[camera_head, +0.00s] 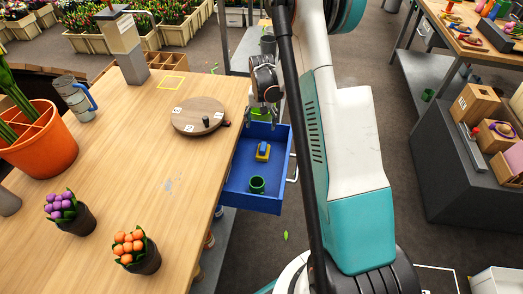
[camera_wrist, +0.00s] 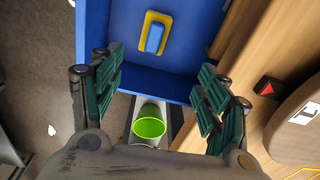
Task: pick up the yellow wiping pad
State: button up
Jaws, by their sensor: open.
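The yellow wiping pad (camera_head: 262,157) lies in an open blue drawer (camera_head: 236,192) at the table's right side, with a blue block on top of it. In the wrist view the pad (camera_wrist: 167,18) shows near the top, beyond my fingertips, with the blue block across its middle. My gripper (camera_head: 265,105) is over the drawer's far end in the head view. In the wrist view its green-padded fingers (camera_wrist: 160,80) are spread apart with nothing between them, and the pad is clear of them.
A dark green cup (camera_head: 257,184) stands in the drawer's near part. A bright green bucket (camera_wrist: 150,124) is outside the drawer, below my fingers. A round wooden board (camera_head: 196,115) lies on the table (camera_head: 150,150) near the drawer. Flower pots stand at the table's left.

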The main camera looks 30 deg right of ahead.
send_over(263, 146)
notch_tip(263, 146, down, 5)
jog(key=shift+m+g, duration=0.3)
jog(key=f+b, duration=0.1)
jog(key=f, duration=0.3)
jog(key=f+b, duration=0.2)
jog(key=f, duration=0.2)
jog(key=shift+s+d+f, duration=0.1)
jog(key=shift+s+d, duration=0.05)
jog(key=shift+s, duration=0.05)
jog(key=shift+w+f+b, duration=0.2)
jog(key=shift+f+b, duration=1.25)
jog(key=shift+f, duration=1.2)
jog(key=shift+r, duration=0.1)
jog(key=shift+c, duration=0.3)
jog(key=c, duration=1.1)
jog(key=shift+r, duration=0.1)
notch_tip(263, 146, up, 20)
jog(key=p, duration=0.7)
